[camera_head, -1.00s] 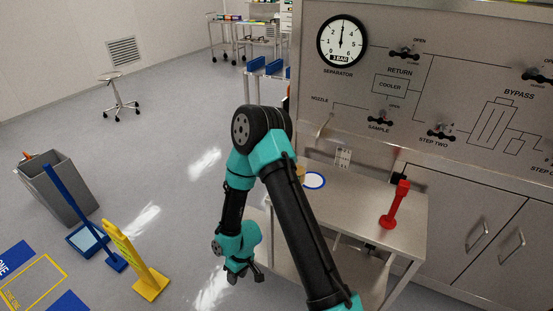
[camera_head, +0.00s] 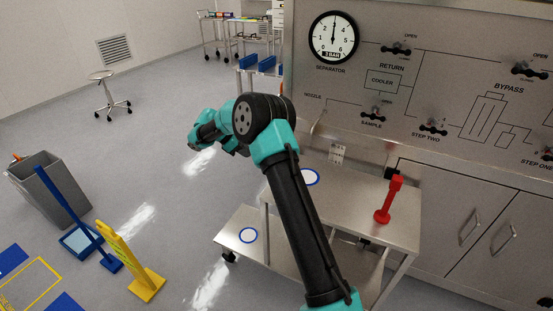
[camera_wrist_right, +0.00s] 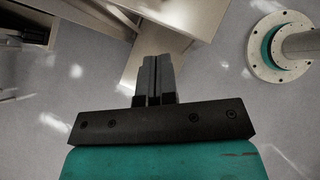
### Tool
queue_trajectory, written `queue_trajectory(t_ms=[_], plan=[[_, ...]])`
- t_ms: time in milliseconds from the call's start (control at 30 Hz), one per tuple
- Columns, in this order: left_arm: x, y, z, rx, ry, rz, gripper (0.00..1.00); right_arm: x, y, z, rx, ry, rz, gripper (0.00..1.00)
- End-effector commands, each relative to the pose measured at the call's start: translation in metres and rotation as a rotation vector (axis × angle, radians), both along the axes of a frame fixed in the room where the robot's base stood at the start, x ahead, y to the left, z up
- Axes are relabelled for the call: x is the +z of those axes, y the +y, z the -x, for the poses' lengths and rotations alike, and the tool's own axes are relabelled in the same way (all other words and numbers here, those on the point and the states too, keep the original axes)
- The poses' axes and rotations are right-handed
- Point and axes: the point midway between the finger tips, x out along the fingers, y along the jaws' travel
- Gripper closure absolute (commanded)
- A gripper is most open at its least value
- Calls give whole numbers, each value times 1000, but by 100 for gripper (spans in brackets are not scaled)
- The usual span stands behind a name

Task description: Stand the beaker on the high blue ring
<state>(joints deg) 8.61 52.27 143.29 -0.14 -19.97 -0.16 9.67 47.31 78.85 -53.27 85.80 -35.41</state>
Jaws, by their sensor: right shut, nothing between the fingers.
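The high blue ring (camera_head: 310,177) is a blue circle with a white middle on the cart's upper top (camera_head: 345,205), partly behind my right arm. A second blue ring (camera_head: 248,235) lies on the lower shelf (camera_head: 233,223), with nothing standing on it. I cannot make out the beaker in either view. My right gripper shows in the right wrist view (camera_wrist_right: 157,80), its two dark fingers together and empty. In the head view its wrist is raised left of the cart, and the fingers are hard to make out. My left gripper is not in view.
A red handled tool (camera_head: 388,200) stands on the upper top to the right. The steel panel with a gauge (camera_head: 333,38) rises behind it. A grey bin (camera_head: 48,190) and a yellow floor sign (camera_head: 130,265) stand at the left.

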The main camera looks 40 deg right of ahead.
Motion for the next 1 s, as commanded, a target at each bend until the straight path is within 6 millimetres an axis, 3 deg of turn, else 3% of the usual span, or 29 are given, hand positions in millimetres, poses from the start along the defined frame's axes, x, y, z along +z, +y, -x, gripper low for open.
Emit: queue_trajectory(t_ms=[133, 467, 667, 1000], plan=[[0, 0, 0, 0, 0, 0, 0, 23, -11, -2, -6, 28, 48, 100], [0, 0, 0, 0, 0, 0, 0, 24, -12, -1, -7, 30, 50, 100], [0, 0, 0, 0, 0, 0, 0, 16, -18, 4, -8, 31, 51, 100], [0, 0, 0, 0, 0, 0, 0, -21, -46, 27, -8, 32, 50, 100]])
